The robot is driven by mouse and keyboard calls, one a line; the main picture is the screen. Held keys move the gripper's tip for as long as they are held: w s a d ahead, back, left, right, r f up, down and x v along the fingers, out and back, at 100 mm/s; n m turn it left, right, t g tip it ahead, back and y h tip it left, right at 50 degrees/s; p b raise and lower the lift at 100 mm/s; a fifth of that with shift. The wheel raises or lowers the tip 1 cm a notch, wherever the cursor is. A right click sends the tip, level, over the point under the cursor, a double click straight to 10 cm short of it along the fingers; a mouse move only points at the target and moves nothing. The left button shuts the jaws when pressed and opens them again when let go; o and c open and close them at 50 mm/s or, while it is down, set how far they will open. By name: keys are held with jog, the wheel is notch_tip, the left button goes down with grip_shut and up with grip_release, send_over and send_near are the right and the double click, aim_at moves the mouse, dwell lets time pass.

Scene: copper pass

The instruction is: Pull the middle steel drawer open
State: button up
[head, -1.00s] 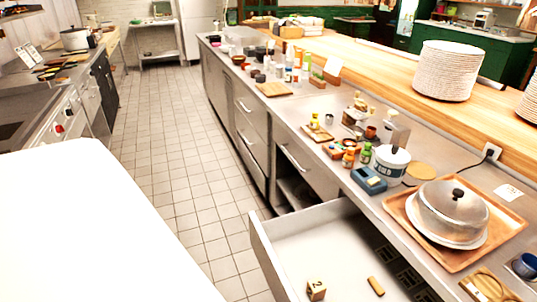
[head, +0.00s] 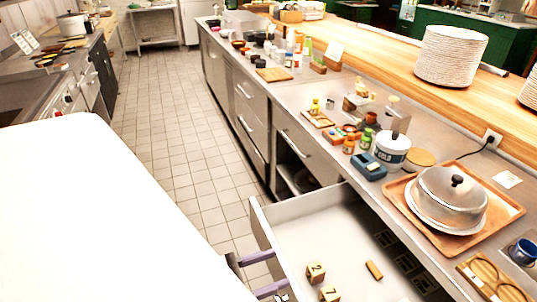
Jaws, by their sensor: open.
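The nearest steel drawer (head: 325,236) stands pulled out, its pale inside showing. Numbered wooden blocks (head: 316,272) and a small wooden piece (head: 374,270) lie in it. I cannot tell from this view whether this is the middle drawer. The neighbouring steel drawer (head: 308,156), farther along the counter, is shut, with a bar handle on its front. My gripper (head: 280,269) is at the bottom edge, its two purple fingers apart and pointing at the open drawer's front panel. I cannot tell whether they touch it; the drawer's handle is not visible.
The steel counter holds a domed lid on a tray (head: 407,224), a blue device (head: 368,167), a white pot (head: 392,153) and several jars. More shut drawers (head: 252,108) line the counter farther back. The tiled aisle floor (head: 170,150) is clear.

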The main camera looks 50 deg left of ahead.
jog(key=shift+r, duration=1.45)
jog(key=shift+d, duration=0.1)
